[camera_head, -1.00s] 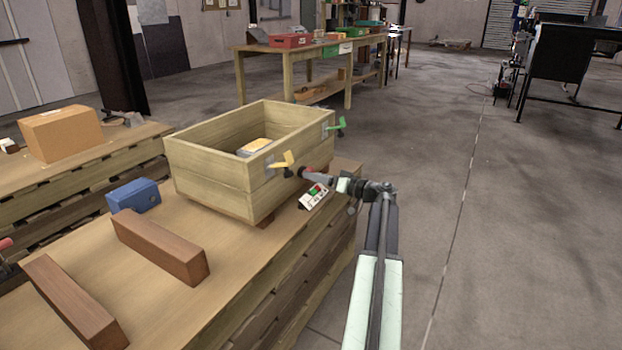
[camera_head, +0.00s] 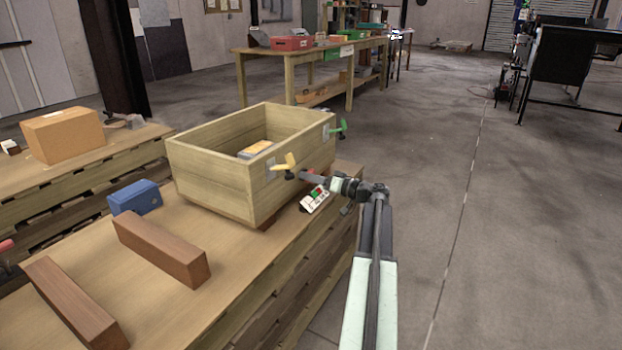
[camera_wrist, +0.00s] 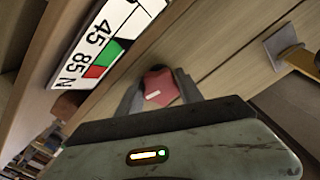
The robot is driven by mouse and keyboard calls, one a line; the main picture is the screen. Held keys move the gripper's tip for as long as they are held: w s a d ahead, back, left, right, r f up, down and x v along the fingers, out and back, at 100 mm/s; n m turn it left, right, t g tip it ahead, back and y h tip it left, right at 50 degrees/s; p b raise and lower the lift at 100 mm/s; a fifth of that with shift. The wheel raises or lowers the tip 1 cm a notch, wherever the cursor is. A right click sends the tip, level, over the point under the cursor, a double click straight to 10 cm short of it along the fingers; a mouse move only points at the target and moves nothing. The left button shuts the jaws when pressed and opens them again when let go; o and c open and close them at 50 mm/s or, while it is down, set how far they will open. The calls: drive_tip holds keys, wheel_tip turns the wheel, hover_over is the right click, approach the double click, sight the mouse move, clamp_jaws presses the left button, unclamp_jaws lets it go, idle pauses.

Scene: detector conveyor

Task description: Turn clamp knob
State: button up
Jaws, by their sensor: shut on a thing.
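A red clamp knob (camera_wrist: 160,88) sits at the side of the wooden crate (camera_head: 210,178). My gripper (camera_wrist: 161,84) is shut on it, with one grey finger on each side in the wrist view. In the head view my gripper (camera_head: 305,177) reaches in from the right to the crate's right side and hides the knob. A white scale card (camera_head: 314,200) is below the gripper. In the wrist view the card (camera_wrist: 100,45) shows "45", "85 N" and green and red zones at the upper left.
A yellow clamp lever (camera_head: 284,166) is close to my gripper, and a green one (camera_head: 338,129) is further back. Brown wooden blocks (camera_head: 160,249) and a blue box (camera_head: 134,197) lie on the pallet top. Open floor is at the right.

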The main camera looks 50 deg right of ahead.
drive_tip(key=shift+m, duration=2.6)
drive_tip(key=o, duration=1.4)
drive_tip(key=shift+s, duration=0.1)
drive_tip(key=v, duration=0.7)
drive_tip(key=shift+s, duration=0.35)
